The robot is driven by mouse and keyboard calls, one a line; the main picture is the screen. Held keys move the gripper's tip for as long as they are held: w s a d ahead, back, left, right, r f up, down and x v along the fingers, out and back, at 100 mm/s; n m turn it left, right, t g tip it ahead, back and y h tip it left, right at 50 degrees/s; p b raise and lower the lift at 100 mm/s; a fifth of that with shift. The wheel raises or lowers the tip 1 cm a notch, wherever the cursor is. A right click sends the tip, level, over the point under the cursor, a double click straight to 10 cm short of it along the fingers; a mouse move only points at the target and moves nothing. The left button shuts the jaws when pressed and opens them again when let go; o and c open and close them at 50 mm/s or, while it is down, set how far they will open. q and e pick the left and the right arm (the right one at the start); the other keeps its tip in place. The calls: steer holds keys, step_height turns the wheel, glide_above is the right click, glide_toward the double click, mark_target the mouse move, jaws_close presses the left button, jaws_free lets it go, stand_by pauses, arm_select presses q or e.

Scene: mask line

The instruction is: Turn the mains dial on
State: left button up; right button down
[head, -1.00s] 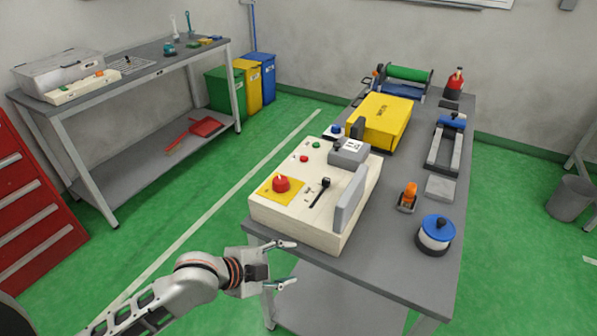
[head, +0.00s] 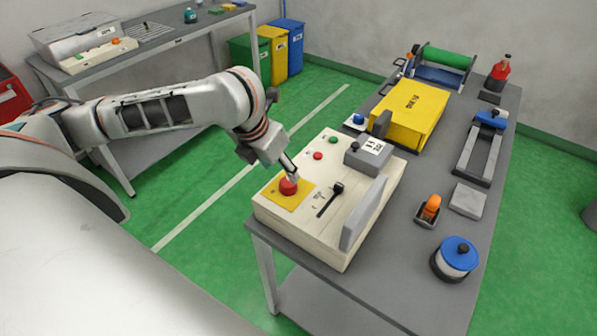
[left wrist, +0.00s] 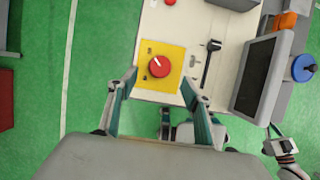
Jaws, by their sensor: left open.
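The mains dial (head: 288,186) is a round red knob on a yellow plate (head: 272,194) at the near left of the cream control box. In the left wrist view the dial (left wrist: 159,67) shows a white pointer mark slanting to the upper left. My left gripper (head: 293,178) is at the dial, tilted down over it, and partly hides it in the head view. In the left wrist view its open fingers (left wrist: 160,80) lie on either side of the yellow plate's lower part, with the dial just beyond and between the tips. Contact cannot be told.
The box also carries a black lever (head: 331,199), a grey upright panel (head: 363,214), and red and green buttons. A yellow case (head: 409,112) stands behind it. An orange-topped item (head: 430,208) and a blue-lidded round container (head: 456,260) stand at right. Part of my right arm (left wrist: 285,148) seems to show.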

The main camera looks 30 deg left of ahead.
mark_target(287, 182)
arm_select(q)
steer(key=shift+x, duration=3.65)
steer(key=shift+s, duration=0.1)
steer(key=c, duration=1.1)
